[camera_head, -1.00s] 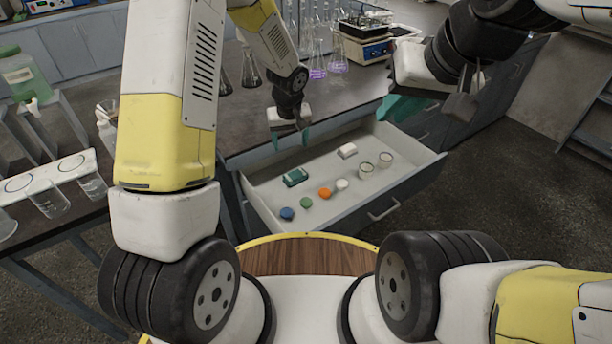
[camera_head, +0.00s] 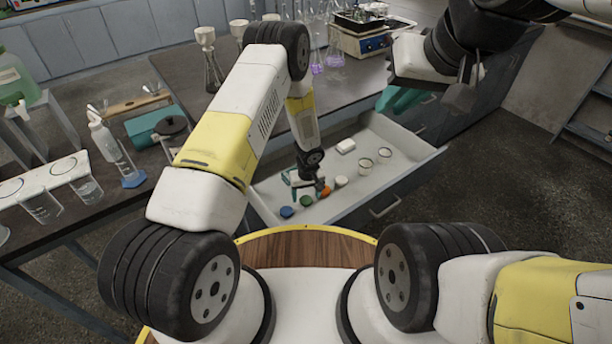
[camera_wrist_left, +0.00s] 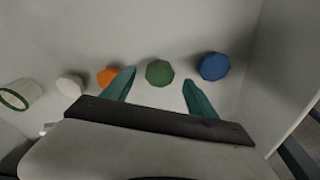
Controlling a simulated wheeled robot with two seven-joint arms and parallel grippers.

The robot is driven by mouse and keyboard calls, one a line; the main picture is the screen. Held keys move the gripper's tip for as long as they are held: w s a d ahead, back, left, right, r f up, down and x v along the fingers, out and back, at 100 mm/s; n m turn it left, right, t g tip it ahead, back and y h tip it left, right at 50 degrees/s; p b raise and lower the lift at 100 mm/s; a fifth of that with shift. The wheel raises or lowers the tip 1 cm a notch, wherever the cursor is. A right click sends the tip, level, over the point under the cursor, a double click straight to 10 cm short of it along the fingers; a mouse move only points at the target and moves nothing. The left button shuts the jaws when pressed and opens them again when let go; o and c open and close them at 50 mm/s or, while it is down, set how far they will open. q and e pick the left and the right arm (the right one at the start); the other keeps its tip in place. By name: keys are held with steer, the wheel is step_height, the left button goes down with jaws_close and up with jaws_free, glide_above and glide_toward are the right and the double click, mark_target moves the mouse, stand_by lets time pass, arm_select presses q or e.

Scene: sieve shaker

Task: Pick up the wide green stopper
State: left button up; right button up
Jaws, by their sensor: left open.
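The wide green stopper (camera_head: 306,201) sits on the drawer floor between the blue stopper (camera_head: 286,212) and the orange stopper (camera_head: 325,192). My left gripper (camera_head: 308,189) is over the drawer, just behind the green stopper. In the left wrist view the green stopper (camera_wrist_left: 159,72) shows between and slightly beyond the two spread teal fingertips (camera_wrist_left: 160,78); I see no contact. The left finger partly overlaps the orange stopper (camera_wrist_left: 108,76). The blue stopper (camera_wrist_left: 213,67) lies clear of the right finger. My right gripper (camera_head: 400,99) is raised beyond the drawer's right side, its opening unclear.
The open drawer (camera_head: 400,176) also holds a white stopper (camera_head: 341,181), a white block (camera_head: 345,146) and two round containers (camera_head: 365,165). Its walls stand around them. Glassware and a shaker (camera_head: 362,38) stand on the bench behind.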

arm_select(q)
steer(key=shift+w+f, duration=0.2)
steer(key=shift+f, duration=0.8)
steer(key=c, duration=1.4)
